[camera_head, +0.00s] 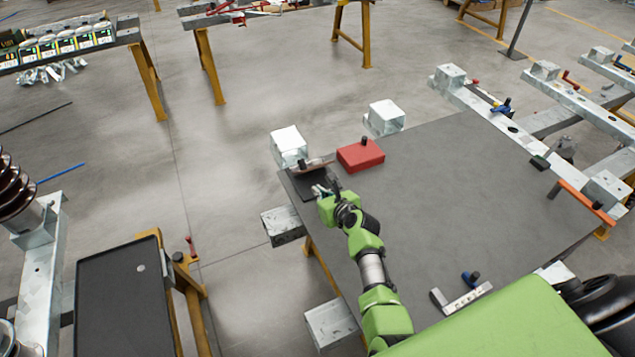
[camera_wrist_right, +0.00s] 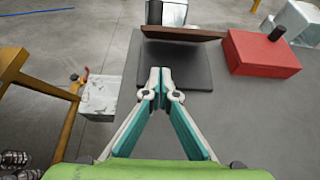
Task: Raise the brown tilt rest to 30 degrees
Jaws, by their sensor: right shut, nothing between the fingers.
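The brown tilt rest (camera_head: 313,167) is at the far left corner of the grey table, at the back of a dark square plate (camera_head: 308,184). In the right wrist view the rest (camera_wrist_right: 183,33) shows as a thin brown strip along the far edge of the dark plate (camera_wrist_right: 185,65). Its tilt angle cannot be read. My right gripper (camera_head: 321,190) is over the near part of the plate. In the right wrist view the gripper (camera_wrist_right: 160,72) is shut and empty, its tips short of the brown strip. My left gripper is not in view.
A red block (camera_head: 361,155) with a dark knob lies to the right of the rest. Metal blocks (camera_head: 289,143) stand beyond the table edge. The middle of the grey table (camera_head: 450,190) is mostly clear. A metal bracket (camera_head: 461,298) lies near the front.

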